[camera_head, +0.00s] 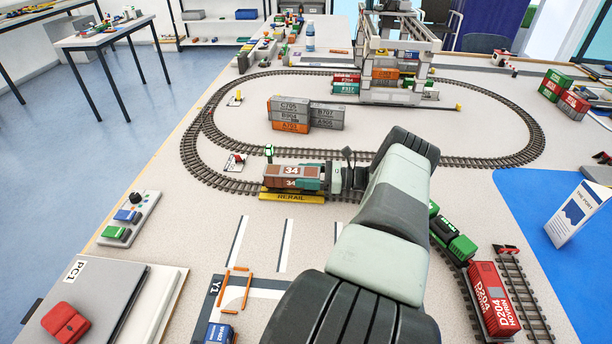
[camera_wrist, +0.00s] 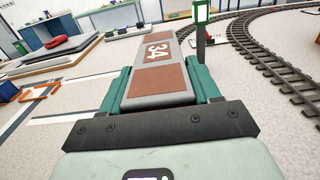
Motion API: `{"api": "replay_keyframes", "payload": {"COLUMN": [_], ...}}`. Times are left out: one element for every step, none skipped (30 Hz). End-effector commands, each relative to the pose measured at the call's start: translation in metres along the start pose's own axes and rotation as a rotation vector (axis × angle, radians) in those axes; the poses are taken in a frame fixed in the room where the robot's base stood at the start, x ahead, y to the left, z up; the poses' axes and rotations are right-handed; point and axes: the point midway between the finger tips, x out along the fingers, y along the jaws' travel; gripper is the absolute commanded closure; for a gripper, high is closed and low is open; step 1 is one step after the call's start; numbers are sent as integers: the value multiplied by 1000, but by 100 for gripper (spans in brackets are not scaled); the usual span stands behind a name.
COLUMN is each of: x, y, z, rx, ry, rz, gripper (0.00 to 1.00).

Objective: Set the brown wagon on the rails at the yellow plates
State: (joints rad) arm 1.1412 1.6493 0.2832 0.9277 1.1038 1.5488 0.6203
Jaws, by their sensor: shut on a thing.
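The brown wagon (camera_head: 292,176), marked 34, has a grey body and brown top panels. It also shows in the wrist view (camera_wrist: 160,80), stretching away from my gripper. My gripper (camera_head: 326,178) is shut on the wagon's near end, with a teal finger on each side (camera_wrist: 162,88). In the head view the wagon appears level, over or just in front of the near straight of the rails (camera_head: 350,161). A yellow plate (camera_head: 292,198) marked RERAIL lies just below it in the picture. I cannot tell whether the wheels touch the rails; the wagon's underside is hidden.
A green-lit signal post (camera_head: 269,152) stands close beside the wagon; it also shows in the wrist view (camera_wrist: 201,30). Stacked containers (camera_head: 305,115) stand inside the loop. A gantry crane (camera_head: 395,60) spans the far track. A green locomotive (camera_head: 455,238) and red wagon (camera_head: 494,300) stand at right.

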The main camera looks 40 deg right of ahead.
Motion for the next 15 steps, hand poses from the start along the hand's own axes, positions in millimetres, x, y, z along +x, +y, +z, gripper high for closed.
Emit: {"api": "replay_keyframes", "payload": {"x": [0,0,0,0,0,0,0,0,0,0,0,0,0,0,0], "y": [0,0,0,0,0,0,0,0,0,0,0,0,0,0,0], "z": [-2,-3,-2,-2,-2,-2,-2,-2,-2,-2,-2,-2,-2,-2,-2], "rx": [0,0,0,0,0,0,0,0,0,0,0,0,0,0,0], "ry": [-1,-1,0,0,0,0,0,0,0,0,0,0,0,0,0], "rz": [0,0,0,0,0,0,0,0,0,0,0,0,0,0,0], "gripper": [77,77,32,28,23,17,13,13,13,13,13,13,13,13,13]}}
